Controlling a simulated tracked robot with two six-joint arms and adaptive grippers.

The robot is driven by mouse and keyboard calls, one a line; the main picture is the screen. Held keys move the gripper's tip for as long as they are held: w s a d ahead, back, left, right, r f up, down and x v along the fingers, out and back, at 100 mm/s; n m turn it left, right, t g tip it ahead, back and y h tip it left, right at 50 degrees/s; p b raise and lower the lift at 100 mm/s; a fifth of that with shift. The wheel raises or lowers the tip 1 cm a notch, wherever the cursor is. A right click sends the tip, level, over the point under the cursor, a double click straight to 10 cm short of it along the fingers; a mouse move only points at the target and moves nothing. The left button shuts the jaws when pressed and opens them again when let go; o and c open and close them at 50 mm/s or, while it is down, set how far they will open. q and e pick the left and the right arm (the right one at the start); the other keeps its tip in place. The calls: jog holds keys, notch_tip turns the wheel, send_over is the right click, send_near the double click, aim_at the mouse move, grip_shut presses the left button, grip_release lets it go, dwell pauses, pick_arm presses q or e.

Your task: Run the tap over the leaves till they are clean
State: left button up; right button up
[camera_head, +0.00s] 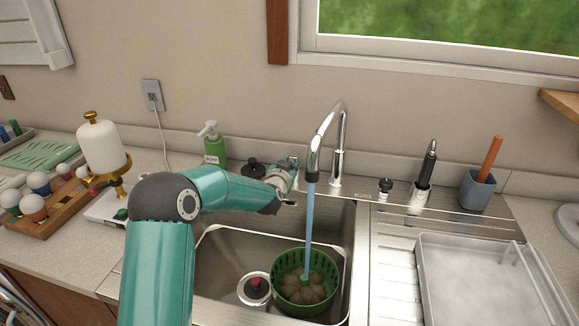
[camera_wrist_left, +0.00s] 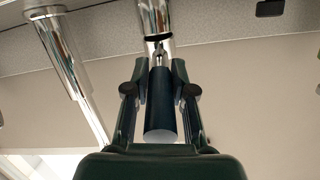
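The chrome tap (camera_head: 341,135) runs a blue stream of water (camera_head: 309,220) down into a green colander (camera_head: 277,280) in the sink. The leaves (camera_head: 302,290) in it look brownish, with no clear green showing. My left gripper (camera_head: 285,178) is at the tap's lever, left of the spout. In the left wrist view, its two fingers (camera_wrist_left: 159,80) stand on both sides of the dark lever handle (camera_wrist_left: 161,110). I cannot tell whether they press on it. The tap's neck also shows in the left wrist view (camera_wrist_left: 70,65). My right gripper is out of view.
A white-rimmed drain with a red-topped plug (camera_head: 255,289) is left of the colander in the sink (camera_head: 215,262). A green soap bottle (camera_head: 214,148) stands behind my left arm. A tray (camera_head: 480,275) lies on the drainboard at right. A grey cup (camera_head: 477,190) stands behind it.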

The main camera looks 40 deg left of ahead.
pick_arm(q)
jog(key=shift+o, duration=1.2)
jog(key=v, duration=1.2)
jog(key=shift+f, duration=0.15)
dwell(0.5)
